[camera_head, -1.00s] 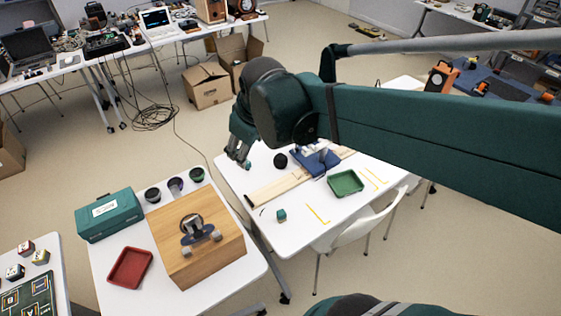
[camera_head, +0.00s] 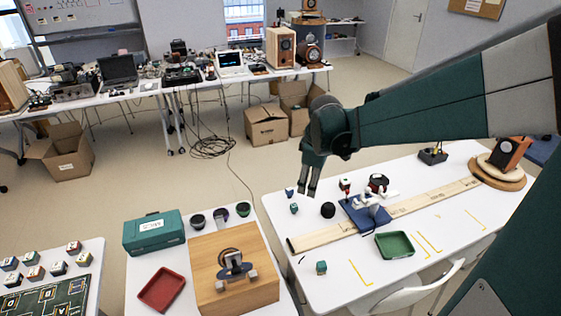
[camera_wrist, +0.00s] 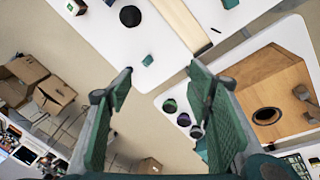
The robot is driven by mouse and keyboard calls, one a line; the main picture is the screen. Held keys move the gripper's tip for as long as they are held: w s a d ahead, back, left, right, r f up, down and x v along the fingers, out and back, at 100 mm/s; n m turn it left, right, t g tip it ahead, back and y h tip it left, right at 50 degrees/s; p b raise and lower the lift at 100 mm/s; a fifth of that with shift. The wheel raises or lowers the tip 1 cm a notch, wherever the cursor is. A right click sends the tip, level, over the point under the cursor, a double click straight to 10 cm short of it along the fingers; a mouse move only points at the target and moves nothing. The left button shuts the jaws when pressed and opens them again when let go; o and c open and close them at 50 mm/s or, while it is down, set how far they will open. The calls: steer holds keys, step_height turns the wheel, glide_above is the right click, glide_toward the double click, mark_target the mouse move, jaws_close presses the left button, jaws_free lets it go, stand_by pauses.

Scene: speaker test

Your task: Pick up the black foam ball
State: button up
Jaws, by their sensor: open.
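The black foam ball (camera_head: 328,210) sits on the white table at the right, beside the left part of a long wooden board. It also shows near the top of the wrist view (camera_wrist: 130,16). My gripper (camera_head: 308,192) hangs just left of the ball in the head view, fingers pointing down, apart from it. In the wrist view my gripper (camera_wrist: 160,75) has its two green fingers spread wide with nothing between them. The ball lies beyond the fingertips there, toward the upper left.
A blue block fixture (camera_head: 366,215) and the wooden board (camera_head: 425,203) lie right of the ball. Small teal cubes (camera_head: 294,208) (camera_head: 321,268) are nearby. A green tray (camera_head: 395,246) is in front. A wooden box (camera_head: 235,285), dark cups (camera_head: 220,218) and a teal case (camera_head: 153,234) fill the left table.

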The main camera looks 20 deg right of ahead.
steer(key=w+d+f+n+g+b, duration=0.1)
steer(key=w+d+f+n, duration=0.2)
steer(key=w+d+f, duration=0.35)
steer(key=n+g+b, duration=0.1)
steer(key=n+g, duration=0.1)
steer(key=n, duration=0.1)
glide_above(329, 204)
steer(key=shift+y, duration=0.3)
step_height(329, 204, down, 14)
steer(key=shift+s+f, duration=0.1)
steer(key=shift+f, duration=0.1)
steer(key=shift+f+b, duration=0.3)
steer(key=shift+f, duration=0.85)
steer(key=shift+f, duration=0.15)
steer(key=shift+f+b, duration=0.7)
steer(key=shift+f, duration=1.75)
steer(key=c, duration=0.7)
